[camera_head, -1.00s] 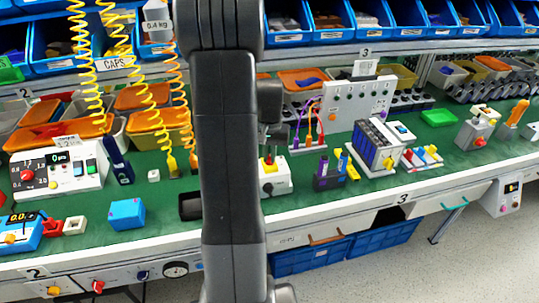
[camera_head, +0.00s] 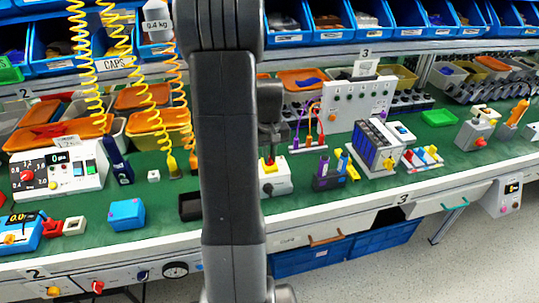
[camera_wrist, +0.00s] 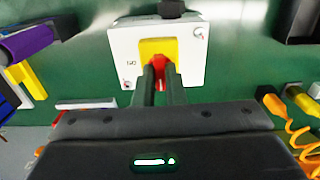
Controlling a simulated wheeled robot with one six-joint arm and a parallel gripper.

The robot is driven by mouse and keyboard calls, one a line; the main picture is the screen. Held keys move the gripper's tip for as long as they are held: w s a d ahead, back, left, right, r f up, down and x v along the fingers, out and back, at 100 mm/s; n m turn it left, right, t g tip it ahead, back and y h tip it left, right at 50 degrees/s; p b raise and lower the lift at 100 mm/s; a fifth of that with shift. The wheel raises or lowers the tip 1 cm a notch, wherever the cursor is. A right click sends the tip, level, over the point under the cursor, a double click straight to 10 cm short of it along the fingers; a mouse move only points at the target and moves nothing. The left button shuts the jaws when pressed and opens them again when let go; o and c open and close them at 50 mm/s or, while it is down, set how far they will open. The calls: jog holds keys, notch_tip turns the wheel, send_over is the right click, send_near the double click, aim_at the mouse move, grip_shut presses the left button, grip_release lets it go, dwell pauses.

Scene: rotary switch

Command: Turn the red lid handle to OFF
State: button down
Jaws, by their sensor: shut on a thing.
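The red handle (camera_wrist: 159,78) sits on a yellow plate (camera_wrist: 158,46) on a white switch box (camera_wrist: 120,45). In the wrist view my gripper (camera_wrist: 160,68) has its two dark fingers on either side of the handle, shut on it. The fingers hide part of the handle. Small marks at the left and upper right of the box are too small to read surely. In the head view the white box (camera_head: 277,186) stands on the green bench, with a bit of the red handle (camera_head: 269,161) showing. My arm hides much of the gripper there.
A black block (camera_head: 189,206) lies left of my arm. A dark blue holder with pens (camera_head: 329,178) and a battery-like unit (camera_head: 374,146) stand to the right. Yellow coiled cords (camera_head: 152,100) hang at the left.

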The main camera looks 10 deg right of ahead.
aim_at(270, 158)
jog(key=c, duration=1.5)
grip_release()
jog(key=shift+r, duration=0.15)
notch_tip(270, 158, up, 14)
jog(key=shift+f, duration=0.2)
jog(key=shift+f, duration=0.1)
notch_tip(270, 158, down, 14)
jog(key=shift+r, duration=0.15)
